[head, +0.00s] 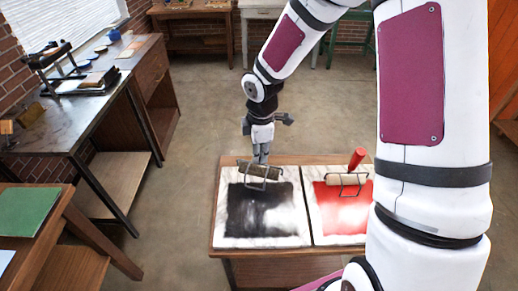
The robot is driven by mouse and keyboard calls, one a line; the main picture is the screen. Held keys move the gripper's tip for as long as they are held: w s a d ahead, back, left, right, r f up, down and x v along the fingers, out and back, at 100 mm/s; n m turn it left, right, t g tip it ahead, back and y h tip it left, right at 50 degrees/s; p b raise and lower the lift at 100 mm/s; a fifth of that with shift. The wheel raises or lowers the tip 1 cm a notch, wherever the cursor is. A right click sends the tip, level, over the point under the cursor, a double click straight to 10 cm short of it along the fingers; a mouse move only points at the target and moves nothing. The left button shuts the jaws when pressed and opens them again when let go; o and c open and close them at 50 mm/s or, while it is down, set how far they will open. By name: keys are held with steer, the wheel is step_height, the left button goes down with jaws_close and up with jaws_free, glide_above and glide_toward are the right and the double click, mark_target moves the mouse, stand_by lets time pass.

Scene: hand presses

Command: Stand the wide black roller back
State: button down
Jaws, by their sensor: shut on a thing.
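The wide roller (268,173) shows as a dark olive cylinder with a wire frame, at the far edge of the black-inked slab (262,212). My gripper (261,157) points down right above it and is shut on the roller. The gripper hides the roller's handle. I cannot tell whether the cylinder touches the slab or hangs just above it.
To the right, a second roller (347,179) with a red handle stands on a red-inked slab (327,217). Both slabs lie on a low wooden table (285,159). A bench (75,118) with a press is at left. A green sheet (30,211) lies on the near-left table.

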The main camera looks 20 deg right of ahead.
mark_target(258, 170)
steer(key=shift+w+f+b, duration=0.15)
steer(key=shift+f+b, duration=0.85)
steer(key=shift+f, duration=0.5)
steer(key=shift+f+b, duration=0.65)
steer(key=shift+f, duration=0.45)
steer(key=c, duration=0.9)
jaws_free()
steer(key=shift+f, duration=0.1)
steer(key=shift+s+r+p, duration=0.25)
steer(key=shift+r+p, duration=0.8)
steer(key=shift+r, duration=0.4)
steer(key=shift+s+r+p, duration=0.25)
steer(key=shift+r+p, duration=0.75)
steer(key=shift+r, duration=0.45)
steer(key=shift+s+r+p, duration=0.25)
steer(key=shift+r+p, duration=0.8)
steer(key=shift+r, duration=0.55)
